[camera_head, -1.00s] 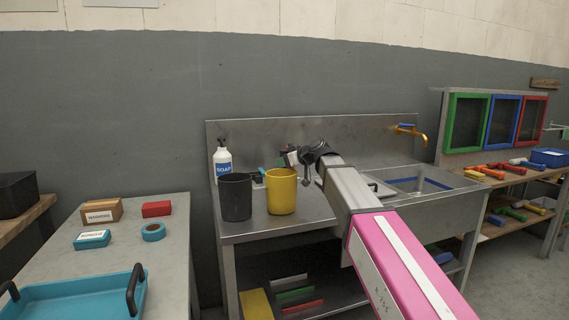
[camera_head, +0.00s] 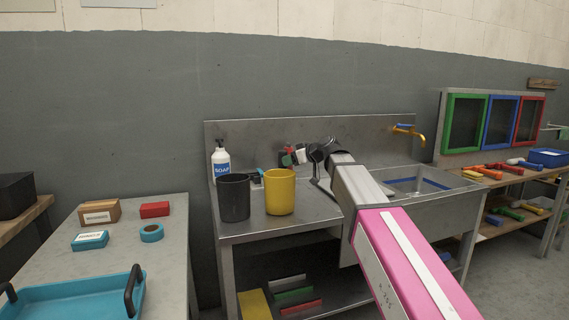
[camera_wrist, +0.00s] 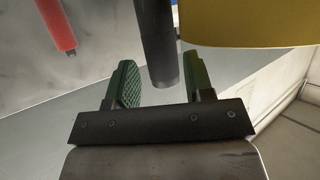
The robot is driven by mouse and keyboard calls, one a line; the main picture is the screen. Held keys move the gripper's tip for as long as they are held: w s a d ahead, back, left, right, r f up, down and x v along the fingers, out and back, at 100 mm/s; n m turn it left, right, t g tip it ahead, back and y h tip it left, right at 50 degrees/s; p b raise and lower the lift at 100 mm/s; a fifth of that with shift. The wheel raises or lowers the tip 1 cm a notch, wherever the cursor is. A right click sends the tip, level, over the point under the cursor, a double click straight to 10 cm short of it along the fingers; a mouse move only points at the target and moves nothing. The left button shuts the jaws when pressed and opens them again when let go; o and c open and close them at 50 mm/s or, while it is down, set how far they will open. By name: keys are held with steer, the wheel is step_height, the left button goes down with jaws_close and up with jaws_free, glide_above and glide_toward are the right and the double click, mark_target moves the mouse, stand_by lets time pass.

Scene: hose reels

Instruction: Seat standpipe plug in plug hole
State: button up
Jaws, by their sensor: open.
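My gripper (camera_wrist: 160,85) shows in the wrist view with its two green ridged fingers apart. A dark cylindrical piece (camera_wrist: 158,45), perhaps the standpipe plug, reaches down from the top edge between and beyond the fingers. I cannot tell whether the fingers touch it. In the head view my gripper (camera_head: 287,157) is above the drainboard behind the yellow cup (camera_head: 280,192), small and partly hidden. The sink basin (camera_head: 440,199) is to the right, under a brass tap (camera_head: 408,132). The plug hole is not visible.
A black cup (camera_head: 234,198) and a soap bottle (camera_head: 221,162) stand left of the yellow cup, close to my gripper. The yellow cup (camera_wrist: 250,22) also fills the upper right of the wrist view. A red cylinder (camera_wrist: 56,24) shows at upper left there.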

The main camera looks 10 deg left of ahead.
steer(key=v, duration=0.6)
steer(key=shift+s+d+r, duration=0.15)
steer(key=shift+d+r, duration=0.05)
steer(key=shift+d, duration=0.1)
steer(key=o, duration=0.4)
steer(key=shift+d+r, duration=0.1)
steer(key=shift+r, duration=0.05)
steer(key=shift+c, duration=0.2)
steer(key=a+r+g+h, duration=0.1)
steer(key=w+a+h, duration=0.1)
steer(key=a, duration=0.1)
steer(key=w+a+r+n+g+h, duration=0.1)
steer(key=a, duration=0.1)
steer(key=shift+w+r+g+h, duration=0.15)
steer(key=shift+r+g+h, duration=0.15)
steer(key=shift+h, duration=0.1)
step_height(320, 180, up, 4)
steer(key=a+g+h, duration=0.1)
steer(key=a+h, duration=0.1)
steer(key=h, duration=0.2)
steer(key=w+a+f+m, duration=0.1)
steer(key=w+a+f, duration=0.1)
steer(key=f, duration=0.8)
steer(key=shift+w+a, duration=0.25)
steer(key=shift+a, duration=0.5)
